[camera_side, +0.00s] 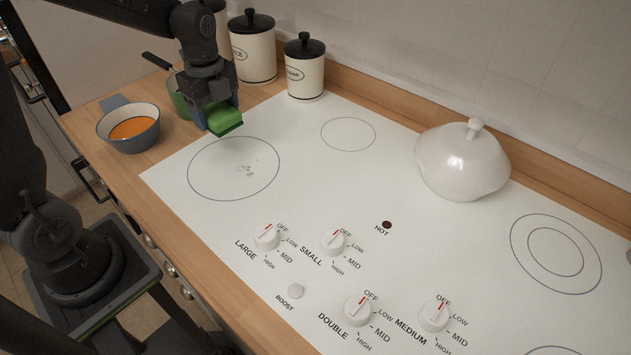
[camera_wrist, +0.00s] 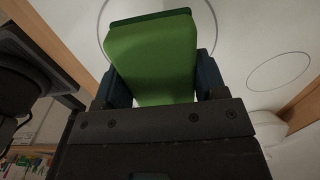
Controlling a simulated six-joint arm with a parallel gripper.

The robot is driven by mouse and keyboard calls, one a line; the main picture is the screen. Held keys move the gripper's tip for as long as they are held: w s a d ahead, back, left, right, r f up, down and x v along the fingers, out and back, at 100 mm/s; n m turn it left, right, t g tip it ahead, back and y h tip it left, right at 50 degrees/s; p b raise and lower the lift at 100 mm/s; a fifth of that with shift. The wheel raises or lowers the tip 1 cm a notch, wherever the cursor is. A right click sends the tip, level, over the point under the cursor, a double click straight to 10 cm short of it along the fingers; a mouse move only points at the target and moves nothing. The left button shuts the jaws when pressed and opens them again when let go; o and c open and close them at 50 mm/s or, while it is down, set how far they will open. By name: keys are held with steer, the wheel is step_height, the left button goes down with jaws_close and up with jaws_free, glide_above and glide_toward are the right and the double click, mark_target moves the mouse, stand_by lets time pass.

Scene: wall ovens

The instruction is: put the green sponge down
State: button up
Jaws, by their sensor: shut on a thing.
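The green sponge (camera_side: 224,119) is held in my gripper (camera_side: 217,112), above the back-left part of the white cooktop, near the large burner ring (camera_side: 233,168). In the wrist view the sponge (camera_wrist: 155,62) fills the space between the two fingers of my gripper (camera_wrist: 155,82), which are shut on its sides. A darker green layer shows along the sponge's far edge. The sponge appears to be clear of the surface.
A bowl of orange soup (camera_side: 128,128) stands left on the wooden counter, with a green pot (camera_side: 180,95) behind it. Two white canisters (camera_side: 304,68) (camera_side: 253,48) stand at the back. A white lidded dish (camera_side: 462,160) sits right. Knobs (camera_side: 333,242) line the front. The middle cooktop is clear.

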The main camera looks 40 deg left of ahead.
steer(key=w+d+r, duration=0.1)
steer(key=w+d, duration=0.2)
steer(key=d, duration=0.4)
steer(key=w+d+r, duration=0.2)
steer(key=w+d, duration=0.1)
steer(key=d, duration=0.4)
glide_above(340, 197)
step_height(340, 197, down, 7)
steer(key=shift+a+f, duration=0.1)
steer(key=shift+a, duration=0.05)
steer(key=shift+d+f, duration=0.1)
steer(key=shift+d, duration=0.15)
steer(key=shift+f, duration=2)
steer(key=o, duration=1)
steer(key=shift+f, duration=0.1)
